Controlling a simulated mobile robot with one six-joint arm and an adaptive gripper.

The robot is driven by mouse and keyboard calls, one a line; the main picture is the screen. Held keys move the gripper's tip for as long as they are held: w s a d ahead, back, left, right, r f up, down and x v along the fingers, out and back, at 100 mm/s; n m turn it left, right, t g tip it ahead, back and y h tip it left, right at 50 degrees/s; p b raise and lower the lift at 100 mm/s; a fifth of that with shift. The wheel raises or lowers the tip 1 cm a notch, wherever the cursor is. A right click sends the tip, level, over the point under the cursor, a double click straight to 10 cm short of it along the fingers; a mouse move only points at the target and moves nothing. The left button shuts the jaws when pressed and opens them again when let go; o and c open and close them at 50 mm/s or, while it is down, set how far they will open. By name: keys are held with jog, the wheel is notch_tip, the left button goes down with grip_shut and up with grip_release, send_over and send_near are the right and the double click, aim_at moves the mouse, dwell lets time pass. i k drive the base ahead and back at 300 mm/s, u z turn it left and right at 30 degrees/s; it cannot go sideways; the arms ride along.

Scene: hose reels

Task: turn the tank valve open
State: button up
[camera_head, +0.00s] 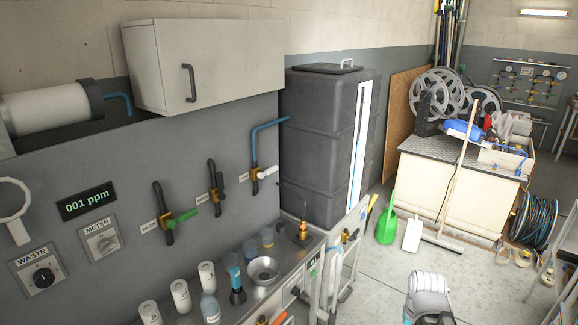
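Three brass wall valves are on the grey panel, each beside a small label too small to read surely. The right valve (256,173) has a white lever pointing right, and a blue pipe (262,130) runs from it toward the dark grey tank (320,135). The middle valve (215,194) has a dark handle and dark pipe. The left valve (168,222) has a green lever pointing right and slightly up. I cannot tell from the labels which is the tank valve. Part of my arm (428,285) shows at the bottom, well right of the valves; its fingers are not visible.
A steel bench holds a funnel bowl (263,270), several white cups and a bottle (210,307) below the valves. A wall cabinet (190,65) hangs above. A display (86,201) reads 001 ppm.

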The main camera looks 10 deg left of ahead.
aim_at(270, 171)
jog(key=u, duration=0.25)
jog(key=i, duration=0.95)
jog(key=u, duration=0.8)
